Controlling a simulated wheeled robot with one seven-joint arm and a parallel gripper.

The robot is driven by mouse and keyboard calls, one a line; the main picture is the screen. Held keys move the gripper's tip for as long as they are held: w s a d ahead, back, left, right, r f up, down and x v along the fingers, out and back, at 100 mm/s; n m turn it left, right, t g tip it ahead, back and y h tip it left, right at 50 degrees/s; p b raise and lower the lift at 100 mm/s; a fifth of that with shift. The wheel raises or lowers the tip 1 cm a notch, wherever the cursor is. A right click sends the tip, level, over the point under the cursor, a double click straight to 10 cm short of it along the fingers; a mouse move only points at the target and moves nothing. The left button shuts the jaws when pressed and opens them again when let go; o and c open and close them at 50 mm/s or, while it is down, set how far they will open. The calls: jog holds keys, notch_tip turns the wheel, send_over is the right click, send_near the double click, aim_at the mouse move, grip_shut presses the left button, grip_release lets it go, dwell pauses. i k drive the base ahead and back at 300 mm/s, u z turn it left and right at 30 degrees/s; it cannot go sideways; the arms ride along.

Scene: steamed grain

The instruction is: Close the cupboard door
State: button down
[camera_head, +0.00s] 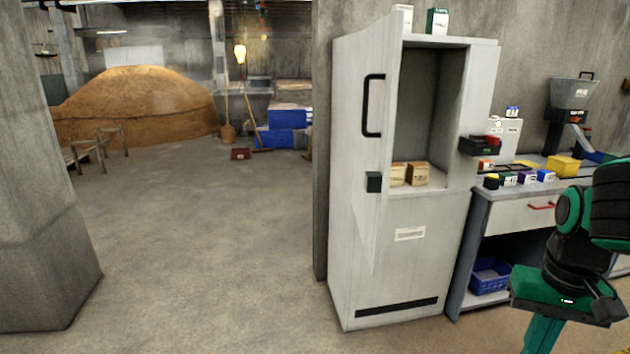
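The tall white cupboard (408,262) stands against the grey wall at centre right. Its door (351,150) is open, angled out at the left of the opening, with a black bar handle (372,105). My black and green arm shows at the right, in front of the workbench and apart from the door. My gripper cannot be made out in this view.
A workbench (510,190) with small coloured boxes and a blue crate (489,275) below stands right of the cupboard. Small boxes (437,21) stand on the cupboard top. A concrete pillar (40,200) is at left. The floor (220,260) between is clear. A grain heap (140,105) lies behind.

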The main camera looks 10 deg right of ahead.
aim_at(380, 45)
jog(key=u, duration=1.5)
jog(key=i, duration=0.95)
